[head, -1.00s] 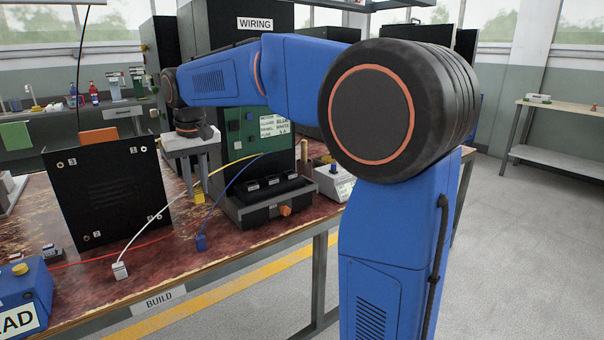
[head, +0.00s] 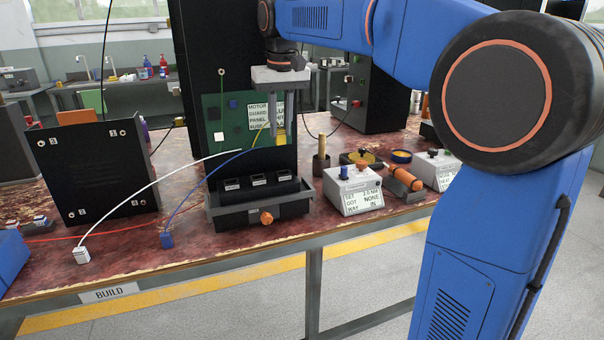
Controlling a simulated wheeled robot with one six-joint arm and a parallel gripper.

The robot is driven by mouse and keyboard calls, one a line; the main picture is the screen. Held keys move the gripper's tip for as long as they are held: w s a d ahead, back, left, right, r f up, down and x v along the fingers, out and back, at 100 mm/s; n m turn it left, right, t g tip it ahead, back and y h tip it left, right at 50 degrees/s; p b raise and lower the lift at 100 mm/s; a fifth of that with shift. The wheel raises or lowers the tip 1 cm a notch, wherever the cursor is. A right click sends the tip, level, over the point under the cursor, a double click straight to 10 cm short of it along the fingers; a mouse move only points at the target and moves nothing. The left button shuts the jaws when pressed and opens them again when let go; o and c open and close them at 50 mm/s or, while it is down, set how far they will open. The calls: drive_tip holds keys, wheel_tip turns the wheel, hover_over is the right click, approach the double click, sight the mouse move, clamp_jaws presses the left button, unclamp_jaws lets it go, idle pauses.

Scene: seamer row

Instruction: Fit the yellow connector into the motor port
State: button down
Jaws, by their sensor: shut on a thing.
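My gripper (head: 280,130) points down in front of the green board on the black wiring unit. It is shut on the yellow connector (head: 280,137), which shows as a small yellow patch at the fingertips, with a yellow cable running off to the left. The connector is held above the black port block (head: 262,211), apart from it. The block has three ports with small pale labels, a left port (head: 232,184), a middle port (head: 258,180) and a right port (head: 283,176). The labels are too small to read, so I cannot tell which is the motor port.
A white connector (head: 81,256) and a blue connector (head: 167,240) lie on the bench with their cables. A sign (head: 258,113) reading MOTOR, GUARD, PANEL, FUSE is partly hidden by my gripper. A black panel (head: 95,172) stands left; a white settings box (head: 352,192) sits right.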

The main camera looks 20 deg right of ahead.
drive_tip(key=shift+d+f, duration=0.25)
drive_tip(key=shift+f, duration=4.65)
drive_tip(key=shift+f, duration=0.15)
drive_tip(key=c, duration=1.6)
unclamp_jaws()
drive_tip(key=r, duration=0.4)
drive_tip(key=s+r, duration=0.1)
drive_tip(key=r, duration=0.3)
drive_tip(key=s+r, duration=0.1)
drive_tip(key=r, duration=0.3)
drive_tip(key=shift+r, duration=0.1)
